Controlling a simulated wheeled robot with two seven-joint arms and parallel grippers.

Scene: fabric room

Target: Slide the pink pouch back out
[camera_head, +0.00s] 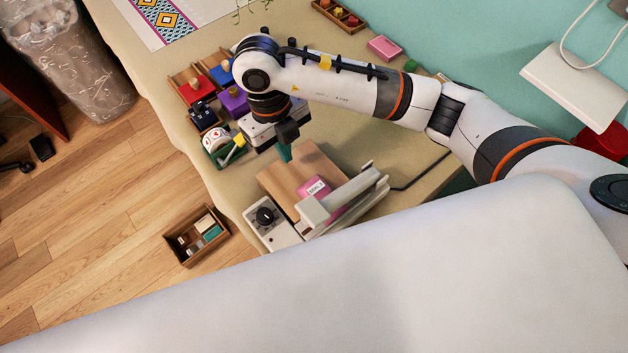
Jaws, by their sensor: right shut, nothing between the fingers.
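The pink pouch (314,189) with a white label lies at the sealing machine (273,233), partly on the wooden board (277,184). The machine's pale bar (338,198) crosses over it and hides part of it. Whether the bar presses on the pouch I cannot tell. My right gripper (285,153) is shut and empty, pointing down near the back edge of the board, up and left of the pouch and apart from it. My left gripper is not in view.
Wooden trays with colored items (202,113) and a green holder with a round dial (215,142) stand left of my right gripper. A pink block (384,47) lies at the back. A small wooden box (196,237) sits beyond the table's left edge.

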